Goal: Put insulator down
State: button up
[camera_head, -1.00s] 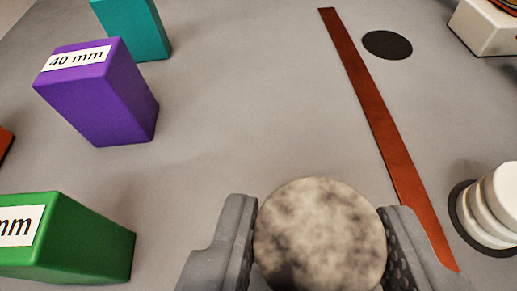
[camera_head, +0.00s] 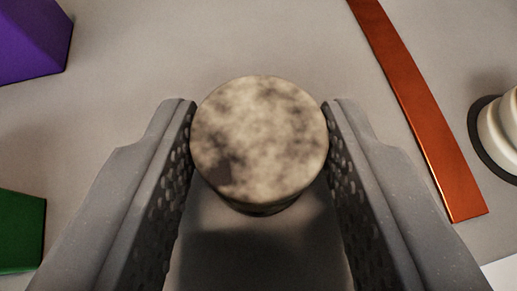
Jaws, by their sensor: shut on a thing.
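My gripper (camera_head: 259,150) is shut on the insulator (camera_head: 259,140), a round piece with a mottled beige and dark grey top. Its side is mostly hidden below the top face. One grey finger with a dimpled inner pad is on each side of it. The insulator is over the bare grey surface (camera_head: 120,100), between the blocks on the left and the copper strip on the right. A shadow lies just below it in the picture. I cannot tell whether its underside touches the surface.
A purple block (camera_head: 30,40) is at the upper left and a green block (camera_head: 20,232) at the lower left. A copper strip (camera_head: 420,110) runs down the right. Beyond it a white ribbed insulator (camera_head: 508,125) stands on a dark disc (camera_head: 483,140). The surface above my gripper is clear.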

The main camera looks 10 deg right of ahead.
jog(key=o, duration=1)
jog(key=shift+o, duration=0.2)
jog(key=shift+r, duration=0.1)
jog(key=p+v, duration=0.1)
jog(key=v, duration=1.1)
jog(key=shift+p, duration=0.4)
